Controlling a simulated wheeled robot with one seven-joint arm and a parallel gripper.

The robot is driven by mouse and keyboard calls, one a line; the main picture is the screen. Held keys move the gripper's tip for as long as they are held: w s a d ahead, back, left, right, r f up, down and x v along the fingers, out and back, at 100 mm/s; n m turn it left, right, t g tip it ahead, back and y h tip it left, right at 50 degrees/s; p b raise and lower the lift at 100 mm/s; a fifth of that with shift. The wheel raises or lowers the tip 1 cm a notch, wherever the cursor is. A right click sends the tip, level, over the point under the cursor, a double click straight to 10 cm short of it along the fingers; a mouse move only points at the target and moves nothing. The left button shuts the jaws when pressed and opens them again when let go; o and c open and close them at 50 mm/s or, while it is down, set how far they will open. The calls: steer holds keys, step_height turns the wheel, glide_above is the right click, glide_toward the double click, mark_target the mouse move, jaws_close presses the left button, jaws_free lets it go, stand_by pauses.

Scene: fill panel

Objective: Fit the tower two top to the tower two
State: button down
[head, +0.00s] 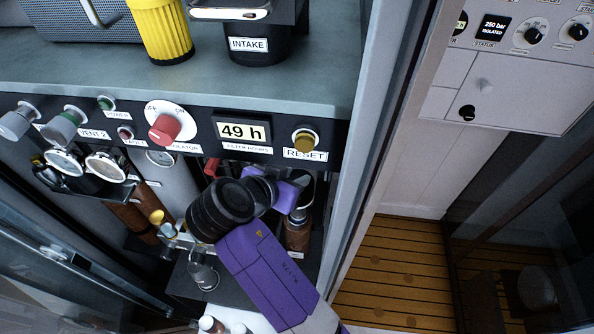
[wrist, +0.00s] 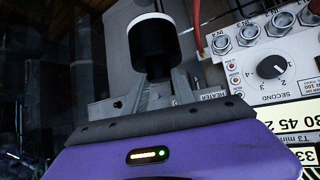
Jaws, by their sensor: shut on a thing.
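My gripper (wrist: 157,88) is shut on a black cylinder with a white band at its far end, which I take for the tower two top (wrist: 155,46). In the head view my gripper (head: 297,190) is under the front panel, inside the cabinet, and my arm partly covers it. A brown upright cylinder, apparently tower two (head: 298,236), stands just below the gripper.
The control panel (head: 190,137) with knobs and a display overhangs the gripper. Another brown cylinder (head: 130,215) and small fittings stand to the left. A cabinet post (head: 352,160) is close on the right. The wrist view shows a white box with a dial (wrist: 271,68) and a red cable nearby.

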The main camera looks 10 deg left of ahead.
steer(key=shift+r, duration=0.1)
steer(key=shift+f+b, duration=2.15)
steer(key=shift+f, duration=0.75)
steer(key=shift+f+b, duration=2.4)
steer(key=shift+f, duration=0.8)
steer(key=c, duration=0.9)
jaws_free()
steer(key=shift+c, duration=0.2)
steer(key=shift+s, duration=0.15)
steer(key=b+v, duration=0.1)
steer(key=v, duration=0.6)
steer(key=shift+s+r, duration=0.2)
steer(key=shift+r, duration=0.1)
steer(key=shift+a, duration=0.15)
